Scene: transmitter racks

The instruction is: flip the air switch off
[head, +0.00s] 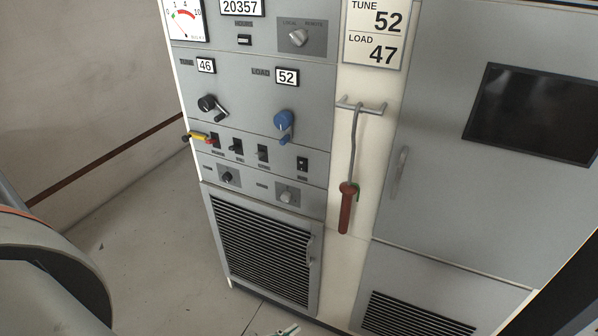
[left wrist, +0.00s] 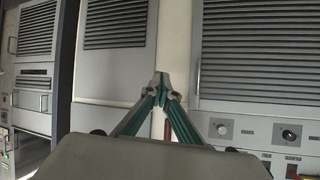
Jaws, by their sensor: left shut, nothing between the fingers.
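A row of small toggle switches sits on the grey rack in the head view: one beside a yellow and red tag (head: 201,138), a second switch (head: 236,146), a third switch (head: 262,153) and a black rocker-like switch (head: 302,163) at the right. Their labels are too small to read, so I cannot tell which is the air switch. My left gripper (head: 287,331) barely shows at the bottom edge, low and apart from the switches. In the left wrist view it (left wrist: 161,80) is shut and empty. My right gripper is not in view.
A black knob (head: 207,103) and a blue knob (head: 285,123) sit above the switches. A hooked rod with a red handle (head: 346,212) hangs from a bracket on the white column. A louvred door (head: 315,247) is below. Open floor (head: 150,235) lies to the left.

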